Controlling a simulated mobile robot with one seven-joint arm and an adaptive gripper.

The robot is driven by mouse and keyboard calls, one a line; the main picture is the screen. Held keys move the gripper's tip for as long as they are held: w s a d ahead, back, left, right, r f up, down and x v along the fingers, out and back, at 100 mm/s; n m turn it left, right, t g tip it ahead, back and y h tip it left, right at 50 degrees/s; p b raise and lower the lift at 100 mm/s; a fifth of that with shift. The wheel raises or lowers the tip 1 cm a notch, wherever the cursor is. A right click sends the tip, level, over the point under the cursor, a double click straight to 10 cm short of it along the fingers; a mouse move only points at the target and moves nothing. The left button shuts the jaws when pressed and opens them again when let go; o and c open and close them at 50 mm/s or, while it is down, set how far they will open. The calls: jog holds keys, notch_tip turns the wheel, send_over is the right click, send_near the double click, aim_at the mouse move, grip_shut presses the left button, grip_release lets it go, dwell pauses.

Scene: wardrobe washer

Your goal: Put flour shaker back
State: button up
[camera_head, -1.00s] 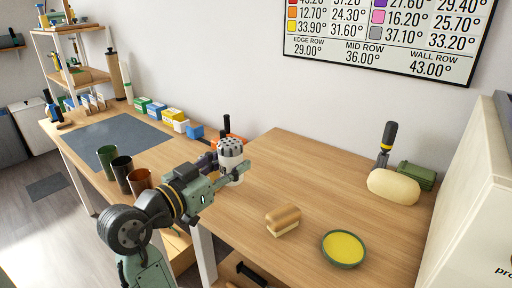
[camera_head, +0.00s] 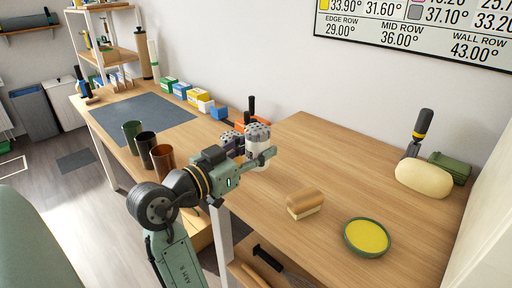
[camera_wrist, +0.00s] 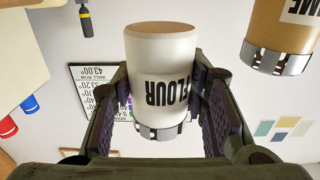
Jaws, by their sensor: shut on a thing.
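The flour shaker (camera_head: 258,148) is a white cylinder with a grey perforated cap. My gripper (camera_head: 252,163) is shut on it near the left edge of the right-hand table. In the wrist view the flour shaker (camera_wrist: 161,75) sits between both finger pads of my gripper (camera_wrist: 165,100), its FLOUR label upside down in that picture. The head view does not show clearly whether its base touches the table. A second shaker (camera_head: 231,140) stands just left of it, partly hidden by my gripper. A brown shaker (camera_wrist: 292,30) with lettering ending in "ME" shows at the wrist view's upper right.
Three cups, green (camera_head: 132,135), dark (camera_head: 147,150) and copper (camera_head: 163,162), stand on the left table by a grey mat (camera_head: 140,112). Small boxes (camera_head: 198,99) line the wall. A bread-like block (camera_head: 305,203) and a yellow-filled dish (camera_head: 367,237) lie on the right table (camera_head: 330,160).

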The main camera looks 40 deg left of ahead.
jog(key=shift+f+b, duration=2.1)
jog(key=shift+f, duration=0.7)
jog(key=shift+f+b, duration=0.35)
jog(key=o, duration=1.3)
jog(key=shift+o, duration=0.5)
jog(key=shift+o, duration=0.9)
jog(key=s+a, duration=0.1)
jog(key=s, duration=1.1)
